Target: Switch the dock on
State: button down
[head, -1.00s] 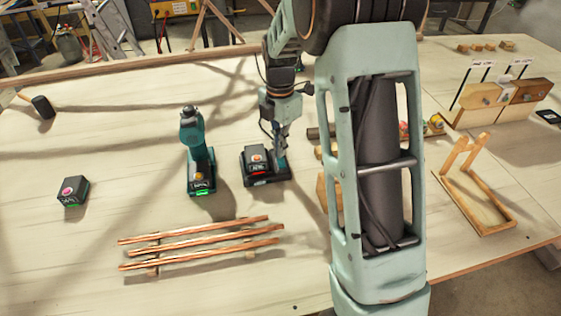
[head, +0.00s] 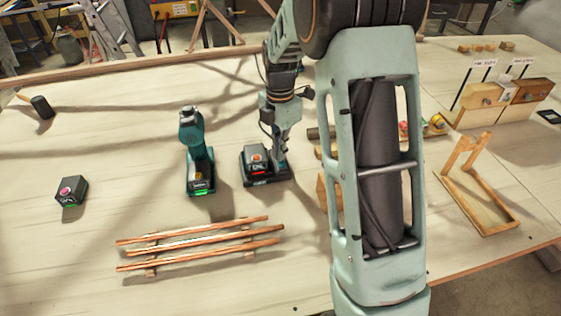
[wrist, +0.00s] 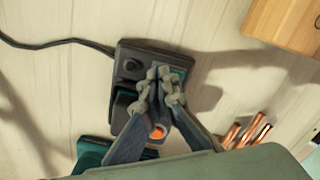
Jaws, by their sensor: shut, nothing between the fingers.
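The dock (head: 279,181) is a dark charger base on the table, with a battery (head: 257,158) in it that bears an orange-red round button. In the wrist view the dock (wrist: 123,52) lies below my fingers, with a dark round knob (wrist: 132,67) on its left part and the orange button (wrist: 157,131) nearer me. My gripper (head: 281,160) is shut and empty, pointing down over the right part of the dock. Its fingertips (wrist: 160,78) hide part of the dock's top there. I cannot tell whether they touch it.
A teal drill (head: 192,130) stands left of the dock, and a loose battery (head: 71,191) lies farther left. Copper-coloured laths (head: 200,241) lie on supports in front. A wooden frame (head: 489,222) stands right. A cable (wrist: 50,43) runs from the dock.

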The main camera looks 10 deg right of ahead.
jog(key=shift+f, duration=0.15)
jog(key=shift+r+p, duration=2.55)
jog(key=shift+r, duration=1.05)
